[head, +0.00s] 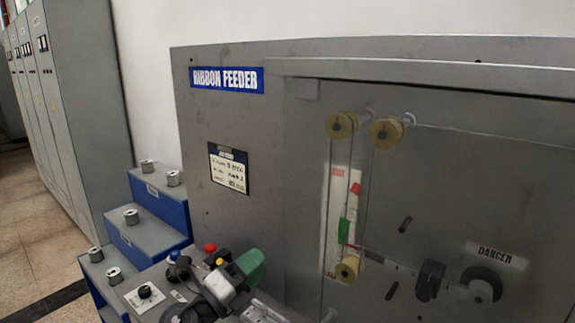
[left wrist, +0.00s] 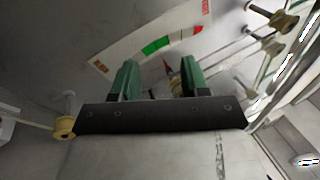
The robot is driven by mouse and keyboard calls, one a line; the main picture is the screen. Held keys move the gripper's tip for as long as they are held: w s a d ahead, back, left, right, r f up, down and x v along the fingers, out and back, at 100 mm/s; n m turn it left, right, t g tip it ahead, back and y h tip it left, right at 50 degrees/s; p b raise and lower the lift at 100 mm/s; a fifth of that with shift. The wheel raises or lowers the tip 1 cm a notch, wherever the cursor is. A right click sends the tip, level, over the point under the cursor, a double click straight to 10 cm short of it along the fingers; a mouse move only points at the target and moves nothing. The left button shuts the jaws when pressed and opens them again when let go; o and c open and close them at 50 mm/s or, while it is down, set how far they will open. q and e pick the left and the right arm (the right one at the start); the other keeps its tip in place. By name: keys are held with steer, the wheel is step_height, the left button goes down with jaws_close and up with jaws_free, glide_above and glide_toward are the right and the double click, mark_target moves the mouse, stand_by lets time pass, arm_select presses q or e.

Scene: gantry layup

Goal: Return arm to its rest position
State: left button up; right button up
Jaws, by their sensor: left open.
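My left gripper (head: 250,264) shows at the bottom middle of the head view, with green fingers, in front of the ribbon feeder (head: 235,130). In the left wrist view the left gripper (left wrist: 161,75) has its two green fingers apart, with a clear gap and nothing held. Part of a small yellow roller and a red pointed piece show beyond the gap. The white gauge strip (head: 337,200) with red and green marks also shows in the wrist view (left wrist: 125,55), beyond the fingers. My right gripper is in neither view.
A blue stepped rack (head: 155,205) with several metal spools stands left of the feeder. A control panel (head: 135,292) with a black knob and a red button (head: 210,248) lies beside the gripper. Yellow rollers (head: 342,125) sit behind the clear door. Grey cabinets (head: 75,90) stand at the left.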

arm_select(q)
steer(key=s+a+f+n+y, duration=0.65)
steer(key=n+y, duration=0.25)
steer(key=n, duration=0.3)
steer(key=s+a+f+n+y, duration=0.5)
steer(key=a+f+n+y, duration=0.25)
steer(key=n, duration=0.55)
steer(key=s+f+n+g, duration=0.2)
steer(key=s+f+g, duration=0.3)
steer(key=s, duration=0.5)
steer(key=s+f+n+g, duration=0.2)
steer(key=s+f+g, duration=0.3)
steer(key=s, duration=0.6)
step_height(320, 180, down, 28)
steer(key=s+r+g+h, duration=0.1)
steer(key=s+g, duration=0.1)
steer(key=s+a+f+g, duration=0.1)
steer(key=s+a+f, duration=0.1)
steer(key=s+f, duration=1.3)
steer(key=shift+s+a+g+b, duration=0.25)
steer(key=shift+a+g+b, duration=0.05)
steer(key=shift+a+b, duration=0.1)
